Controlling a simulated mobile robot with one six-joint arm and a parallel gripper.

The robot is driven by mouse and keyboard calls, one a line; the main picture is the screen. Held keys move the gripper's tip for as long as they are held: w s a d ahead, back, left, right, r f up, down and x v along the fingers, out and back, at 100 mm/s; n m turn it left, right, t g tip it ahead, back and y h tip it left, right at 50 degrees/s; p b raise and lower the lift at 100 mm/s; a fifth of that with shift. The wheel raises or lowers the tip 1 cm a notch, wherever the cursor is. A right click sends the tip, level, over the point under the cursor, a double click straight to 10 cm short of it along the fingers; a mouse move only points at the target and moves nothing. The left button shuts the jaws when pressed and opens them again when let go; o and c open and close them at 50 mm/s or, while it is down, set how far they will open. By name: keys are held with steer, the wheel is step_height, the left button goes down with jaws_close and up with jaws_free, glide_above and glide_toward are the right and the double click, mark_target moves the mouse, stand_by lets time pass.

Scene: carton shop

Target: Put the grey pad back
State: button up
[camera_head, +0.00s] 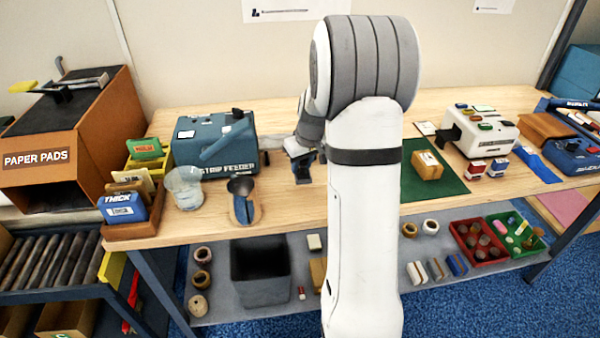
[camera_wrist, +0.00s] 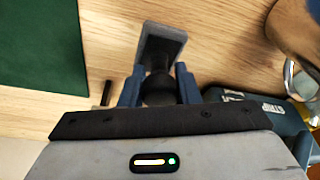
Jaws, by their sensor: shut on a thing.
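The grey pad (camera_wrist: 165,42) is a small flat grey block with a dark round grip, seen in the wrist view. My gripper (camera_wrist: 160,88) is shut on the dark grip between its two blue fingers. The pad is beyond the fingertips, over the wooden table (camera_wrist: 215,60); I cannot tell whether it touches it. In the head view my gripper (camera_head: 303,163) is just right of the blue strip feeder (camera_head: 215,145), partly hidden by my arm.
A green mat (camera_head: 445,180) with a brown box (camera_head: 427,165) lies right of my arm. A clear cup (camera_head: 186,187) and a blue-and-tan holder (camera_head: 243,202) stand left at the front. A grey bin (camera_head: 261,272) sits on the lower shelf.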

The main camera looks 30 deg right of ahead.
mark_target(302, 170)
steer(key=shift+f, duration=1.75)
steer(key=shift+f, duration=0.15)
steer(key=o, duration=0.9)
steer(key=v, duration=1.2)
steer(key=shift+m, duration=0.5)
steer(key=s+a, duration=0.5)
steer(key=s, duration=0.2)
steer(key=s+a+r, duration=0.1)
steer(key=s+a, duration=0.5)
steer(key=s, duration=0.2)
steer(key=s+a, duration=0.5)
steer(key=s, duration=0.3)
steer(key=shift+s+a+r, duration=0.25)
steer(key=shift+a+r, duration=0.05)
steer(key=shift+r, duration=0.1)
